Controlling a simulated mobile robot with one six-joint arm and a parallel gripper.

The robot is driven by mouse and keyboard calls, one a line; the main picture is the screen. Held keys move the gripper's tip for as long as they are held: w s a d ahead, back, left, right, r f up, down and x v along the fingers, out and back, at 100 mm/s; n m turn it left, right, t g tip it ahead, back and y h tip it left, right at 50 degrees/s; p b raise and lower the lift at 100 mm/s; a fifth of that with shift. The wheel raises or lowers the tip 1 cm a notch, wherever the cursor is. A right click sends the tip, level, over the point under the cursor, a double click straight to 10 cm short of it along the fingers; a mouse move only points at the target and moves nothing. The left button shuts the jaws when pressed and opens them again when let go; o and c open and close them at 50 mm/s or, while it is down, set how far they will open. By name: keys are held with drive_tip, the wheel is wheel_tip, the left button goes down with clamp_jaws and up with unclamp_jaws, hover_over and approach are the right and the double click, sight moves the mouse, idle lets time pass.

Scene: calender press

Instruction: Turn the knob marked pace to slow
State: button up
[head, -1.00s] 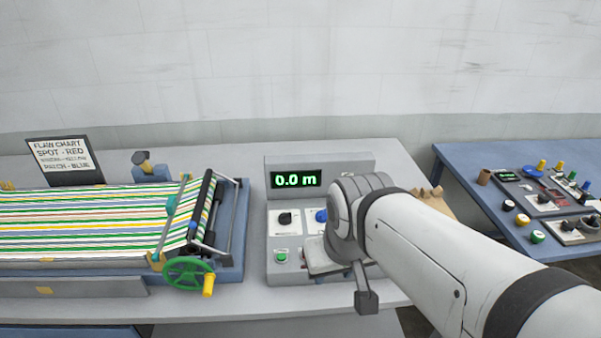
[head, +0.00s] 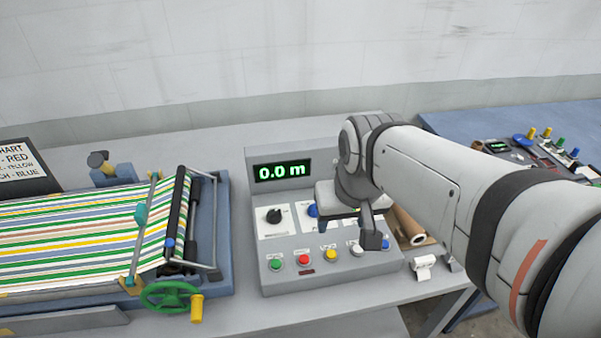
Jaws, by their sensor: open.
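The control panel (head: 262,245) stands on the grey table with a lit display (head: 282,171) reading 0.0 m. A black knob (head: 273,216) sits on a white plate at the panel's left. A blue knob (head: 312,210) sits right of it, partly behind my gripper. The knob labels are too small to read, so I cannot tell which one is marked pace. My gripper (head: 358,224) is open and empty over the right part of the panel, apart from the black knob. It hides other controls there.
Green, red, yellow, white and blue buttons line the panel's front. A striped web on rollers with a green handwheel (head: 168,296) stands left. A cardboard roll (head: 409,228) lies right of the panel. A blue table (head: 470,115) with more controls is at right.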

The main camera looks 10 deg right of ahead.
drive_tip(key=w+f+m+g+b, duration=0.1)
drive_tip(key=w+f, duration=0.1)
drive_tip(key=w, duration=0.4)
drive_tip(key=w+f+m+g+b, duration=0.1)
drive_tip(key=w+f+m+b, duration=0.1)
drive_tip(key=w, duration=0.5)
drive_tip(key=w+f+m+g+b, duration=0.1)
drive_tip(key=w+f+m, duration=0.1)
drive_tip(key=w+f, duration=0.2)
drive_tip(key=shift+w+d, duration=0.1)
drive_tip(key=shift+w, duration=1.2)
drive_tip(key=shift+w+f+m, duration=0.2)
drive_tip(key=shift+f+m, duration=0.1)
drive_tip(key=shift+f, duration=0.4)
wheel_tip(320, 180, down, 7)
drive_tip(key=shift+r, duration=0.1)
drive_tip(key=shift+c, duration=0.2)
